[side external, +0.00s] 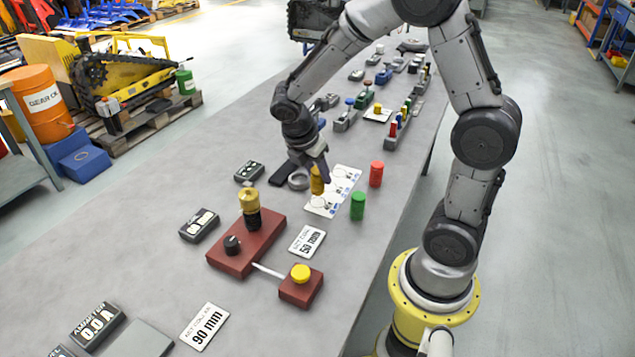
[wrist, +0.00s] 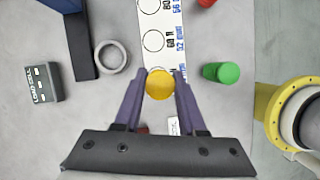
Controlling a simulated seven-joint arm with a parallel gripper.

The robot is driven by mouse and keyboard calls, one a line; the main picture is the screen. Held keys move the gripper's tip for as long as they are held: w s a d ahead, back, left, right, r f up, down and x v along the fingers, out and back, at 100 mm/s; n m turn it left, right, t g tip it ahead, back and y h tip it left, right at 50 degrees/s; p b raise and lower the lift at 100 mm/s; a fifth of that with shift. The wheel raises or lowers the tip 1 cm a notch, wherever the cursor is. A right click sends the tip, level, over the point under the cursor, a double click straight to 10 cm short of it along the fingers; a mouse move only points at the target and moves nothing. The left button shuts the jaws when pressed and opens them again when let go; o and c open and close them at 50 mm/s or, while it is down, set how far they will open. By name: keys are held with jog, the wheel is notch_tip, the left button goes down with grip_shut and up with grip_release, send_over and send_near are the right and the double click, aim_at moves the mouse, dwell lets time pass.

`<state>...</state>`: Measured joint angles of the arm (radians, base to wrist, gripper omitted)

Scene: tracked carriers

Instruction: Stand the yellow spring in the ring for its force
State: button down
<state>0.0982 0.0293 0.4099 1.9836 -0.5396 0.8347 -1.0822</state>
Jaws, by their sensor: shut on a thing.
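My gripper (wrist: 160,90) is shut on the yellow spring (wrist: 159,84), one finger on each side of it. In the side view the yellow spring (side external: 316,181) hangs upright below my gripper, at the left edge of a white card. The white card (wrist: 168,15) carries printed circles and force labels, partly hidden under the spring. A grey metal ring (wrist: 112,57) lies on the table to the left of the spring; it also shows in the side view (side external: 298,181). A green spring (side external: 357,206) and a red spring (side external: 376,174) stand to the right of the card.
A load cell display (wrist: 42,83) lies left of the ring, and a dark bar (wrist: 80,40) is close beside it. A dark red block (side external: 240,258) with a yellow-topped post stands nearer on the table. Several small parts are at the far end.

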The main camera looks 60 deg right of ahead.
aim_at(316, 179)
jog(key=shift+f, duration=1.65)
jog(key=shift+f, duration=0.15)
jog(key=shift+c, duration=2.4)
grip_release()
jog(key=v, duration=1.2)
jog(key=s+a+r+m+t+y, duration=0.2)
jog(key=s+a+r+m+t, duration=0.1)
jog(key=s+m, duration=0.4)
jog(key=s+a+r+m+t+y, duration=0.2)
jog(key=s+a+r+m+t, duration=0.1)
jog(key=s+m, duration=0.5)
jog(key=shift+a+m, duration=0.4)
jog(key=shift+a, duration=0.1)
